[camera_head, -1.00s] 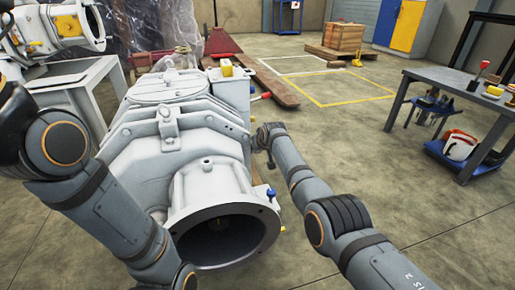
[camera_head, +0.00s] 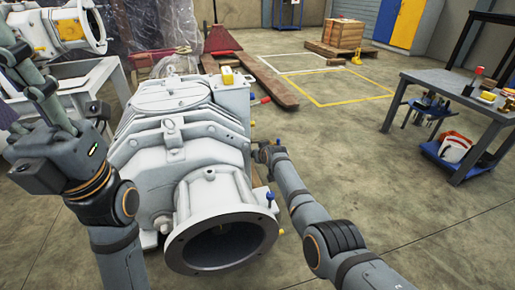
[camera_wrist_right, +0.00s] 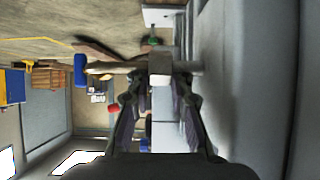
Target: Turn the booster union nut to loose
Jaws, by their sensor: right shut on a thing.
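The large white vacuum pump (camera_head: 185,130) stands in the middle of the head view, its round open flange facing me. My right gripper (camera_head: 262,150) is at the pump's right side, where the arm hides most of the fitting. In the right wrist view the two fingers of this gripper (camera_wrist_right: 160,85) are on either side of a small pale block, which I take to be the booster union nut (camera_wrist_right: 160,66), on a thin horizontal pipe. My left gripper (camera_head: 60,100) is raised at the left, fingers spread and empty, apart from the pump.
A blue handle (camera_wrist_right: 80,70) sits at the pipe's end in the right wrist view. A grey workbench (camera_head: 440,82) with tools stands at the right. A white table (camera_head: 85,75) is at the left behind my left arm. The floor between pump and workbench is clear.

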